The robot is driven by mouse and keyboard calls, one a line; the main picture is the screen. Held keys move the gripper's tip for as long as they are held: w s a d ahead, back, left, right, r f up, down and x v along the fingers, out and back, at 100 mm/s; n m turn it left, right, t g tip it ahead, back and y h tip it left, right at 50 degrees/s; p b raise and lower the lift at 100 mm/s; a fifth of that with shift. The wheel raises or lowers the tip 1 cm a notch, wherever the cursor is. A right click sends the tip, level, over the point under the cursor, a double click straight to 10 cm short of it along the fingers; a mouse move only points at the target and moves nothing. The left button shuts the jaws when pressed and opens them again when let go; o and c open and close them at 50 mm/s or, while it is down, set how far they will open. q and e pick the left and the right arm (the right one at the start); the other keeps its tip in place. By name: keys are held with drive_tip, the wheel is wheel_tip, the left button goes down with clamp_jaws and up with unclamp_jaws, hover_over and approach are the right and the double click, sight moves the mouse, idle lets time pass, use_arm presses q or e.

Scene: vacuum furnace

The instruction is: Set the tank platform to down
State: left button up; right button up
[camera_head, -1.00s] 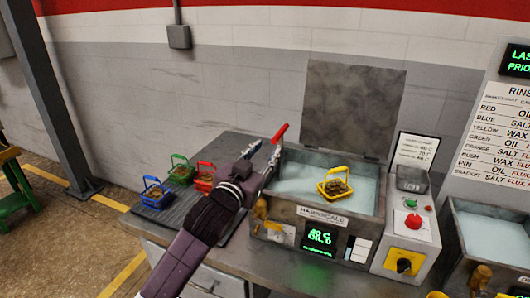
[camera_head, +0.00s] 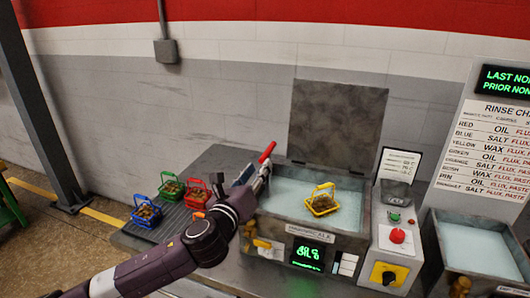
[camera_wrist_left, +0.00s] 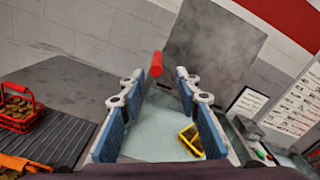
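The tank (camera_head: 345,235) is a steel basin of pale liquid with its lid standing open behind it. A red lever handle (camera_head: 267,152) sticks up at the tank's left side. A yellow basket (camera_head: 321,200) of parts sits in the tank, its handle and rim above the liquid. My left gripper (camera_head: 258,178) is just below and in front of the red handle. In the left wrist view its blue-padded fingers (camera_wrist_left: 160,105) are wide apart and empty, with the red handle (camera_wrist_left: 156,64) beyond the tips, between them. My right gripper is not in view.
Blue (camera_head: 146,212), green (camera_head: 171,186) and red (camera_head: 197,194) baskets stand on a ribbed dark mat left of the tank. A control box (camera_head: 390,255) with a red button and a yellow-plated knob is at the tank's right. A second tank (camera_head: 480,250) stands farther right.

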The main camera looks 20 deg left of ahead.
sight(265, 157)
use_arm(q)
drive_tip(key=m, duration=0.2)
drive_tip(key=shift+a+m, duration=0.3)
drive_tip(key=shift+w, duration=0.1)
drive_tip(key=shift+w+d+f+p, duration=0.1)
drive_tip(key=shift+w+p, duration=0.45)
drive_tip(key=shift+w, duration=1.35)
drive_tip(key=shift+w+d+p, duration=0.1)
drive_tip(key=shift+w+p, duration=0.45)
drive_tip(key=shift+w, duration=1.35)
drive_tip(key=shift+c, duration=0.4)
clamp_jaws()
